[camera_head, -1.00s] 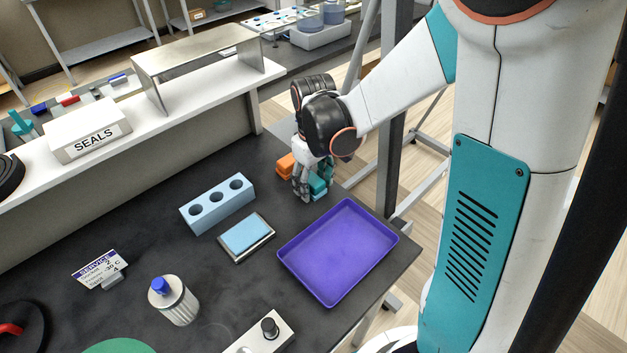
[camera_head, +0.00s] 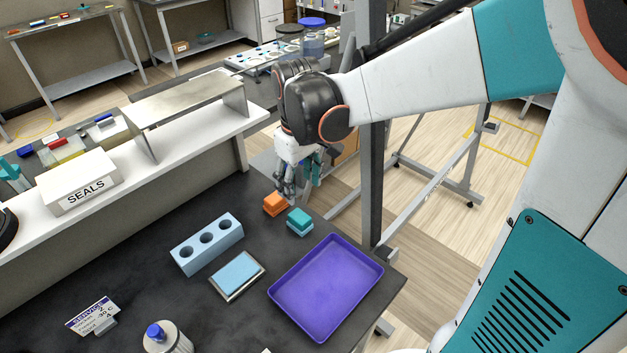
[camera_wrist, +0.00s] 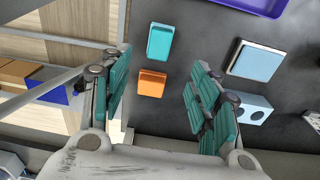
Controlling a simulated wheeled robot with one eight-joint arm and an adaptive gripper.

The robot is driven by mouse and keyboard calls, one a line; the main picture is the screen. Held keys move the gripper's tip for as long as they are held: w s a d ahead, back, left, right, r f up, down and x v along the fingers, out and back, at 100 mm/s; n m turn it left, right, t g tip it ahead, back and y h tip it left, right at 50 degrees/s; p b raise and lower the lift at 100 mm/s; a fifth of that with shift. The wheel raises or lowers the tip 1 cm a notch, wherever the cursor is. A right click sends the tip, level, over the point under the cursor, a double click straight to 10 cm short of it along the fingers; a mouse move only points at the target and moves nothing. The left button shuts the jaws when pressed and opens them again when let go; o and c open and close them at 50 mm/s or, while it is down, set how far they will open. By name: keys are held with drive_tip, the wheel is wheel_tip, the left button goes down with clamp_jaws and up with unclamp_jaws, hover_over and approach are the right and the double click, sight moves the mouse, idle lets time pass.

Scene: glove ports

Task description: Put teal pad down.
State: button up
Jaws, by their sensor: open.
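In the wrist view the teal pad (camera_wrist: 160,41) lies flat beyond the fingertips, with an orange block (camera_wrist: 152,83) nearer to me. The orange block also shows in the head view (camera_head: 275,203), just left of the teal pad and apart from it. My gripper (camera_head: 296,192) is open and empty, raised above the bench behind the pads. In the wrist view its teal-lined fingers (camera_wrist: 155,95) are spread wide.
A purple tray (camera_head: 325,287) lies in front of the pads. A light blue block with several holes (camera_head: 206,243) and a light blue pad on a plate (camera_head: 237,275) lie to the left.

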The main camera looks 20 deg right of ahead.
drive_tip(key=s+r+m+t, duration=0.2)
drive_tip(key=s+r+t, duration=0.1)
drive_tip(key=s, duration=0.3)
drive_tip(key=s+r+m+t, duration=0.2)
drive_tip(key=s+r+t, duration=0.1)
drive_tip(key=s, duration=0.4)
drive_tip(key=shift+s+r+t, duration=0.25)
drive_tip(key=shift+s+t, duration=0.05)
drive_tip(key=shift+o, duration=0.5)
idle(0.6)
